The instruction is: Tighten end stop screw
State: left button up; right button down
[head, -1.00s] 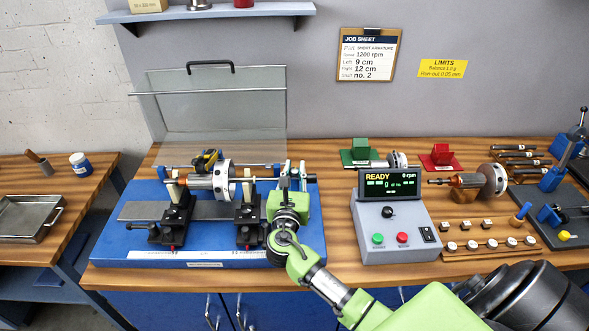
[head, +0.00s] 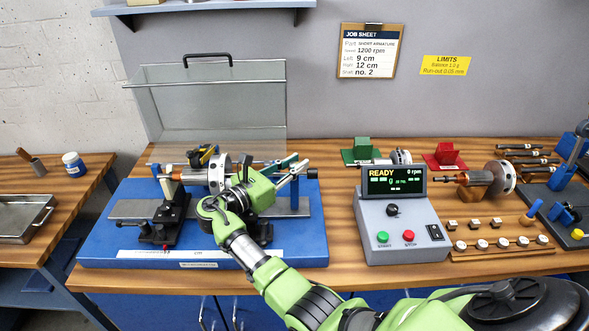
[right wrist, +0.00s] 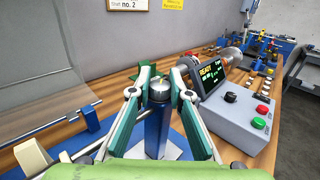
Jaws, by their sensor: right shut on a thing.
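The end stop is a blue post (head: 295,197) at the right end of the blue balancing machine (head: 110,255). In the right wrist view the post (right wrist: 157,132) stands between my fingers, with a round silver screw head (right wrist: 159,92) bearing a yellow mark on top. The rotor (head: 218,172) lies across the machine supports, partly hidden behind my right arm. My left gripper is not in view.
A clear cover (head: 210,100) stands raised behind the machine. A grey control box (head: 405,228) with a READY display stands to the right. Another rotor (head: 490,180) and a wooden strip (head: 500,247) of small parts are farther right.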

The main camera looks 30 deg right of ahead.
aim_at(291, 167)
dwell(0.5)
jog(key=c, duration=1.8)
grip_release()
jog(key=shift+d, duration=0.1)
jog(key=shift+c, duration=0.2)
jog(key=a, duration=0.2)
jog(key=s+a, duration=0.1)
jog(key=a, duration=0.4)
jog(key=shift+s+a, duration=0.15)
jog(key=shift+a, duration=0.05)
jog(key=shift+c, duration=0.2)
